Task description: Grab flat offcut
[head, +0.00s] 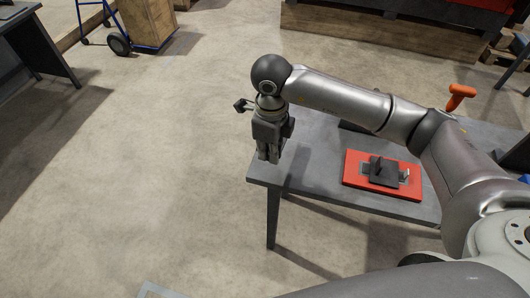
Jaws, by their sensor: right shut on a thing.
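My right gripper (268,155) points down at the left end of the grey table (312,172). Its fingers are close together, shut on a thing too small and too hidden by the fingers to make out. I cannot tell from this view whether it is the flat offcut, and no separate flat offcut can be picked out on the table. A red board (352,177) lies on the table, to the right of the gripper, with a dark plate-like fixture (383,173) and small metal parts on it. My left gripper is not in view.
An orange-handled object (460,94) stands at the table's back right. A blue hand truck (124,42) with a wooden crate (150,18) is at the back left. Another dark table (38,45) is at the far left. The floor left of the grey table is clear.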

